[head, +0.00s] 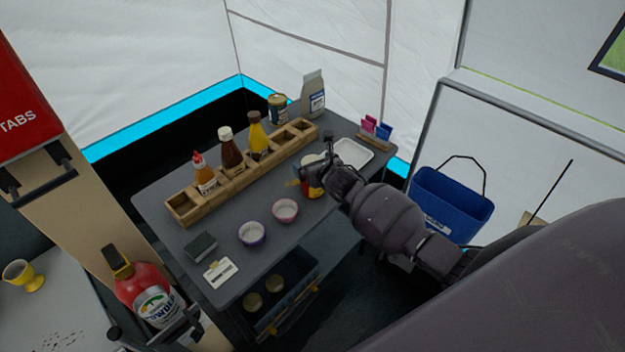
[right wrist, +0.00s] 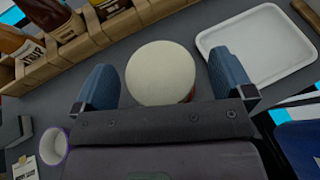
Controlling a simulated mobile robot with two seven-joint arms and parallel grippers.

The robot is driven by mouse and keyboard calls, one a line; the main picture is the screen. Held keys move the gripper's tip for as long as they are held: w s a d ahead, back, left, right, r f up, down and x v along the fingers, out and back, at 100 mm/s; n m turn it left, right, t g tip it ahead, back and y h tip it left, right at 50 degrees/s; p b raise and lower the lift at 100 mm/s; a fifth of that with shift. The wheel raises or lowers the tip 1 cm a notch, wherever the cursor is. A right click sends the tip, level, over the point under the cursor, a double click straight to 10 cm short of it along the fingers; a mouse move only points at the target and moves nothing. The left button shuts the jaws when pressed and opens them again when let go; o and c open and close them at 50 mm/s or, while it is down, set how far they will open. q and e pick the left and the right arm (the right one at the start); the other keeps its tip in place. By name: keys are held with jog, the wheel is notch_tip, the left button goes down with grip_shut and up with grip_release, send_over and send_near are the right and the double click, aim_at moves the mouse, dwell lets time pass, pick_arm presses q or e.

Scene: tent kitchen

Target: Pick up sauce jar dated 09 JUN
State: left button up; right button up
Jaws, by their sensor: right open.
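A jar (head: 313,185) with a pale lid and a red and yellow side stands on the grey table in the head view, partly hidden by my right gripper (head: 322,163). In the right wrist view its round cream lid (right wrist: 160,72) lies between the two blue fingers of my open right gripper (right wrist: 163,75). There is a gap on both sides of the lid. No date can be read on this jar. Another jar (head: 278,107) with a pale lid stands at the back of the table. My left gripper is not in view.
A wooden rack (head: 183,207) with several sauce bottles runs along the table behind the jar. A white tray (head: 352,152) is close to the right. A bin below (head: 300,290) holds round-lidded jars.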

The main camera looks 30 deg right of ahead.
jog(key=c, duration=1.8)
jog(key=shift+r, duration=0.1)
jog(key=shift+c, duration=0.2)
